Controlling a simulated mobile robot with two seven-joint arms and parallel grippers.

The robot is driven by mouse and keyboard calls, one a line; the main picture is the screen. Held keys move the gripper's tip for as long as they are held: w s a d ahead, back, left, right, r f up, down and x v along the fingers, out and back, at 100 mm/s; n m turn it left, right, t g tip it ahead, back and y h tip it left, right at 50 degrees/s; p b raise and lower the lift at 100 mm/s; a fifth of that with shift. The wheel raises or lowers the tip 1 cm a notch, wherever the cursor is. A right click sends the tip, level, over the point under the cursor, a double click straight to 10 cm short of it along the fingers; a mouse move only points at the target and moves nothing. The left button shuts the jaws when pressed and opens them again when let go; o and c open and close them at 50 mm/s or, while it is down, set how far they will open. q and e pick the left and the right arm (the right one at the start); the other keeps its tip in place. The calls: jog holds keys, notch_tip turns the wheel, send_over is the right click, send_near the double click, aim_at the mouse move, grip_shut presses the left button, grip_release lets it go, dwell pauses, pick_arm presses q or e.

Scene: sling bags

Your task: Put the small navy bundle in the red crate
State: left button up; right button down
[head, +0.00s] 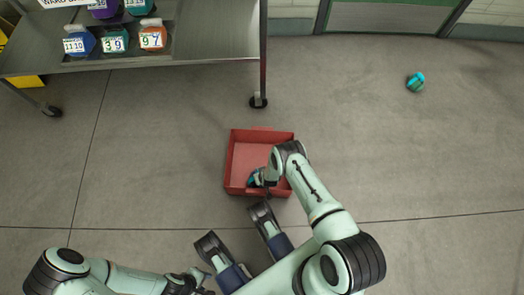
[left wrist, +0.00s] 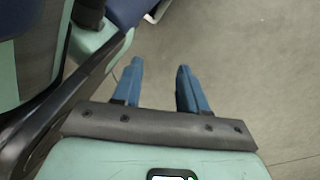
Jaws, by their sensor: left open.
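The red crate (head: 234,160) stands on the floor in the middle of the head view, open side up. My right arm reaches over its right side, with the right gripper (head: 259,179) low at the crate's front. A small dark-blue and teal shape shows at that gripper; I cannot tell whether it is the navy bundle or the fingers, or whether they are shut. My left gripper (head: 201,282) is low at the bottom of the head view, away from the crate. In the left wrist view its blue fingers (left wrist: 158,88) are apart, with bare floor between them.
A metal cart (head: 215,45) at the upper left carries numbered bags, including a blue one (head: 79,42) and an orange one (head: 152,38). A small teal and dark bundle (head: 415,82) lies on the floor at the upper right. The floor around the crate is clear.

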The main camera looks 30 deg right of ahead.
jog(key=shift+f, duration=0.15)
jog(key=c, duration=0.8)
grip_release()
jog(key=shift+r, duration=0.2)
pick_arm(q)
jog(key=w+d+r+t+p, duration=0.1)
jog(key=w+r+t+p, duration=0.3)
jog(key=w+r, duration=0.3)
jog(key=w+p, duration=0.1)
jog(key=w, duration=0.2)
jog(key=shift+w+d+r+m+p, duration=0.2)
jog(key=shift+w+m+p, duration=0.15)
jog(key=shift+w+m, duration=0.05)
pick_arm(e)
jog(key=s+a+r+m+y, duration=0.1)
jog(key=s+r, duration=0.4)
jog(key=r, duration=0.4)
jog(key=s+a+r+g+y, duration=0.1)
jog(key=s+a+r, duration=0.1)
jog(key=s+r, duration=0.3)
jog(key=s+a+r+m, duration=0.1)
jog(key=s+r, duration=0.4)
jog(key=r, duration=0.8)
jog(key=shift+s+a+r+m+g+y, duration=0.1)
jog(key=shift+s+a+m+g+y, duration=0.25)
jog(key=shift+a, duration=0.2)
